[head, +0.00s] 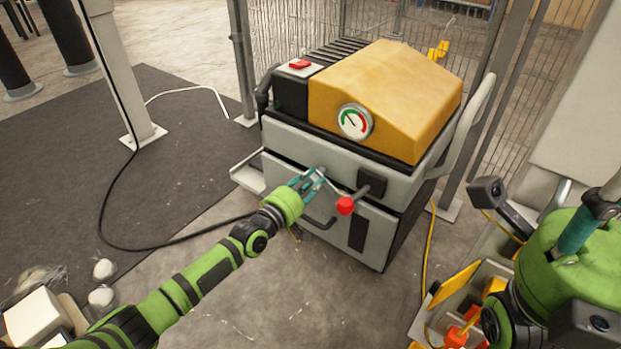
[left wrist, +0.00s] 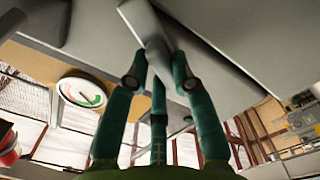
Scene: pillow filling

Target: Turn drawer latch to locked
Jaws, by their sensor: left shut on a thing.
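A grey and yellow machine (head: 390,95) stands in the middle of the head view, with a drawer (head: 370,238) low in its front. My left gripper (head: 313,180) is at the machine's front, above the drawer handle (head: 320,222). Its teal fingers are shut on a small grey latch. In the left wrist view the latch (left wrist: 148,28) shows as a pale grey bar between the fingertips (left wrist: 158,70). The fingers hide part of it, and I cannot tell its exact setting. My right gripper (head: 578,232) shows only in part at the right edge; its fingertips are not clear.
A lever with a red knob (head: 346,205) sticks out just right of the left gripper. A round gauge (head: 354,121) and a red button (head: 300,64) sit above. A wire fence stands behind the machine. A black cable (head: 160,247) lies on the floor at left.

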